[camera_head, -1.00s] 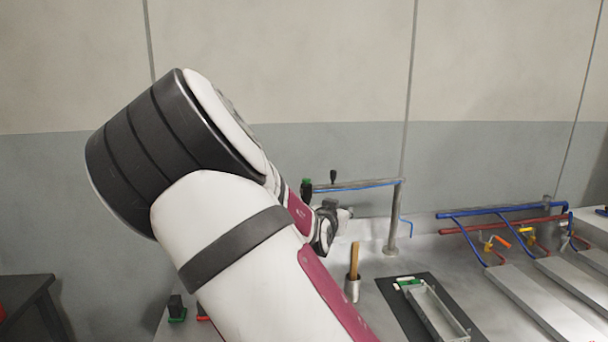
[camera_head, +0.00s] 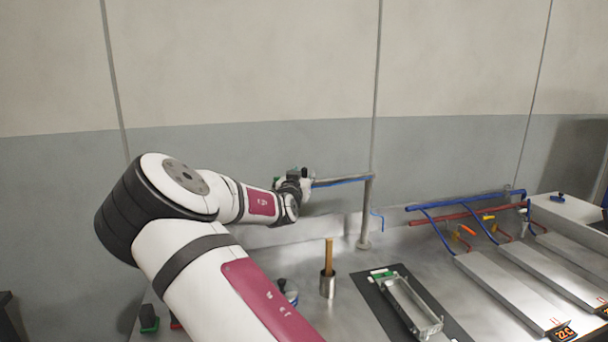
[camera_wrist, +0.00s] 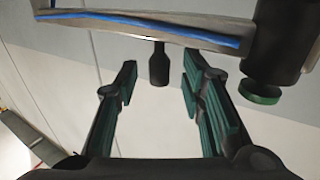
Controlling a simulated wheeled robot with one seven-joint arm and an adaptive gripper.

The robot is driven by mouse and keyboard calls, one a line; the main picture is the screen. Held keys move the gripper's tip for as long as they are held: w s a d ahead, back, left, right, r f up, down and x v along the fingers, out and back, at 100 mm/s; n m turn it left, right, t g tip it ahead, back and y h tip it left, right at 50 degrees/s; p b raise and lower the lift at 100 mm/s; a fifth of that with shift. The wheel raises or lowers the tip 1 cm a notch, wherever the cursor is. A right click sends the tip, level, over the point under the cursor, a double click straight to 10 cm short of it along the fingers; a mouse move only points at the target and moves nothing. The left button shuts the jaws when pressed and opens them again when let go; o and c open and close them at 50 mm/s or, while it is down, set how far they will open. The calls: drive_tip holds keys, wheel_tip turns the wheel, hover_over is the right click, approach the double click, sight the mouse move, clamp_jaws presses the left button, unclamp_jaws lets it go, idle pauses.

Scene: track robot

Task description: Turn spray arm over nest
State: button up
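The spray arm (camera_head: 342,181) is a grey bar with a blue hose, reaching left from an upright post (camera_head: 367,220) by the back wall. It crosses the top of the wrist view (camera_wrist: 130,24). There, a dark cylinder with a green ring (camera_wrist: 262,92) hangs at its right end. A black handle (camera_wrist: 160,66) shows between my gripper's fingers (camera_wrist: 160,62). The fingers are open and apart from it; its depth relative to the fingertips is unclear. In the head view my gripper (camera_head: 298,182) is at the bar's left end, partly hidden. A metal tray-like nest (camera_head: 440,327) sits on a dark mat.
A metal cup (camera_head: 327,287) with a wooden handle stands left of the mat (camera_head: 372,287). Blue and red pipes (camera_head: 455,208) and pale sloping channels (camera_head: 515,290) are at the right. A dark item with a green base (camera_head: 149,320) is at lower left.

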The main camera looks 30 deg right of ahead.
drive_tip(key=shift+x, duration=1.3)
drive_tip(key=shift+c, duration=0.5)
clamp_jaws()
drive_tip(key=shift+s, duration=0.2)
